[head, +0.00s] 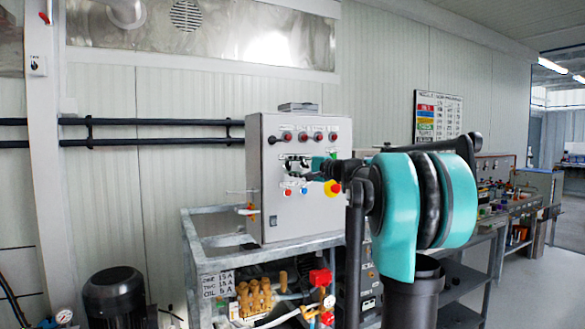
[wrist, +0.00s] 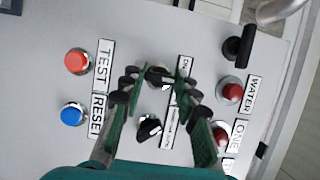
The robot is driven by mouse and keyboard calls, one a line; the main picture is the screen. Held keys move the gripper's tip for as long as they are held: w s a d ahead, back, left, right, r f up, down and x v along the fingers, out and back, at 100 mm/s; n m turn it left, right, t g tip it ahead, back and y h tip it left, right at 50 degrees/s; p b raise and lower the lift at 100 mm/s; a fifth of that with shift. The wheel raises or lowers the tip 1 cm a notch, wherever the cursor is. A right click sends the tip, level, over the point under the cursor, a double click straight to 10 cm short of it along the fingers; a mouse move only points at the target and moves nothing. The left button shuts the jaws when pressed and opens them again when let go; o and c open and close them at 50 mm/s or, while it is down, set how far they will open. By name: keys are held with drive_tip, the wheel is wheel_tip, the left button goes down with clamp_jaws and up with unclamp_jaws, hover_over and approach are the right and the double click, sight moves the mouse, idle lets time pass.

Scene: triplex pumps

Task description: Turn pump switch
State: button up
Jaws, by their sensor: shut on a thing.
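The grey control box (head: 305,215) stands on a metal frame in the head view, and its panel (wrist: 215,50) fills most of the wrist view. My gripper (head: 308,166) is at the panel's middle row. In the wrist view its green fingers with black pads (wrist: 160,80) are on either side of a switch with a metal ring (wrist: 158,76), and the gripper is shut on it. The pads partly hide the switch. A black selector knob (wrist: 150,128) shows between the fingers, nearer the palm. Which way the held switch points is hard to tell.
A red TEST button (wrist: 77,61) and a blue RESET button (wrist: 73,114) are left of the fingers. A red lamp labelled WATER (wrist: 231,92) is close on the right, with a black handle (wrist: 238,47) above it.

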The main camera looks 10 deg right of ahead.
drive_tip(key=o, duration=1.2)
drive_tip(key=shift+c, duration=0.2)
drive_tip(key=v, duration=1.2)
